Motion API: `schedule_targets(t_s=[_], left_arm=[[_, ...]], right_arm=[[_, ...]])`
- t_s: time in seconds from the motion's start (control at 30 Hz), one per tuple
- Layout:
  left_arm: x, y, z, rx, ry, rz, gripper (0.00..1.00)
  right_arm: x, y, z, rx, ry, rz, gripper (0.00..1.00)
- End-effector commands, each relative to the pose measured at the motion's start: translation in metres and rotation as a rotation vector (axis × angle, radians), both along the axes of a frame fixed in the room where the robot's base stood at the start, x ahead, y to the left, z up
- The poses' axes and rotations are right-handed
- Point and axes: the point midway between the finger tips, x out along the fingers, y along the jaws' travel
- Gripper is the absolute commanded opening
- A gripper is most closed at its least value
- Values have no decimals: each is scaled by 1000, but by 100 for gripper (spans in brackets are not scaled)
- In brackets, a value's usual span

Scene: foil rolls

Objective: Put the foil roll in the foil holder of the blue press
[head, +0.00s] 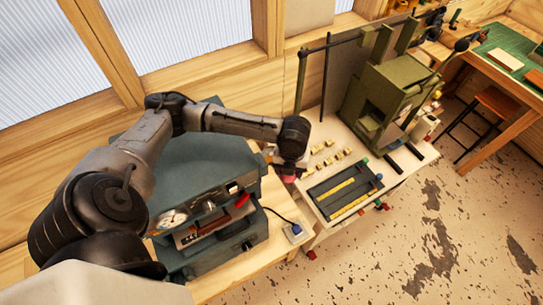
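The blue-grey press (190,160) stands on the wooden bench left of centre, with a round gauge and an open front slot. My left arm reaches over it from the left. My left gripper (288,168) points down just beyond the press's right side. A small pinkish-red thing (290,179) shows at its fingertips; it may be the foil roll, but it is too small to tell. Whether the fingers are closed on it is unclear. I cannot make out the foil holder, which may be hidden behind my arm. My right gripper is not in view.
A pale table (405,165) to the right bears a green press (385,100), several small yellowish blocks (330,157) and a dark tray (345,190) with yellow strips. A stool (495,108) stands far right. The floor is clear.

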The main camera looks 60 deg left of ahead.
Motion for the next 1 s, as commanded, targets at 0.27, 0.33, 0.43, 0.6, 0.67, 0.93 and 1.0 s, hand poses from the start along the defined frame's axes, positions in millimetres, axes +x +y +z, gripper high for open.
schedule_targets(t_s=[0.27,0.33,0.43,0.6,0.67,0.93,1.0], left_arm=[[6,27,-1,-3,-10,-410,30],[7,32,-1,-3,-12,-476,30],[8,35,-1,-4,-14,-542,30],[10,51,-6,-4,-12,-589,30],[11,62,-12,-3,-10,-593,30],[18,116,-45,-4,-12,-592,30],[20,128,-52,-4,-13,-592,30]], right_arm=[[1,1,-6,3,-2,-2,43],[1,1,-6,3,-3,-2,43],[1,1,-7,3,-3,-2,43],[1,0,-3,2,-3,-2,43],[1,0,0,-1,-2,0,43],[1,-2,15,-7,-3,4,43],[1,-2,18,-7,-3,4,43]])
